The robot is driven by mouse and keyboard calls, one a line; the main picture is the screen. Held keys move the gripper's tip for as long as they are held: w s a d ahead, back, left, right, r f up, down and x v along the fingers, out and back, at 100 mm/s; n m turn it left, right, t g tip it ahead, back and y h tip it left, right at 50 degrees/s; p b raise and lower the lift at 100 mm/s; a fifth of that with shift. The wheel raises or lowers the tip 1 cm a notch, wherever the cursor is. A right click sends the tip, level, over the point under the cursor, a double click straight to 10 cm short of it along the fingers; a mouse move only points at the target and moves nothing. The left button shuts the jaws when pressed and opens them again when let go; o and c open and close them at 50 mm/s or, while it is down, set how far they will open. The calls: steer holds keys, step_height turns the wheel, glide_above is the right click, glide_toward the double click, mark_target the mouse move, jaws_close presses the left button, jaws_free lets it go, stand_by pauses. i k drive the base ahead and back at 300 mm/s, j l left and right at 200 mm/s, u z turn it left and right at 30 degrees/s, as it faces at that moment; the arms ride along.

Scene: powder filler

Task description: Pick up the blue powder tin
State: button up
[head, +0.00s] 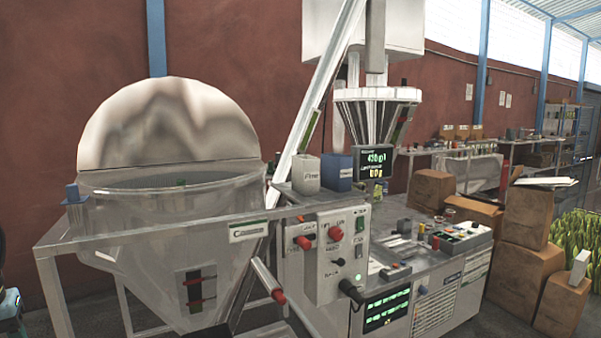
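The blue powder tin (337,173) is a small upright box with a pale label band. My gripper does not show in the head view. A dark and teal part at the lower left edge may belong to my arm, but I cannot tell.
A large hopper (150,240) with a raised round lid fills the left. A slanted tube (310,95) rises behind the tins. The control box (328,255) with red knobs is in front. Cardboard boxes (528,215) are stacked at right.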

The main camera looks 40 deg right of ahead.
mark_target(336, 169)
steer(key=l+u, duration=0.2)
steer(key=u, duration=0.15)
steer(key=k+l+u, duration=0.1)
steer(key=u, duration=0.3)
steer(key=k+l+u, duration=0.1)
steer(key=l+u, duration=0.25)
steer(key=k+l+u, duration=0.4)
steer(key=k+l, duration=0.25)
steer(key=k+l+u, duration=0.45)
steer(key=k, duration=0.25)
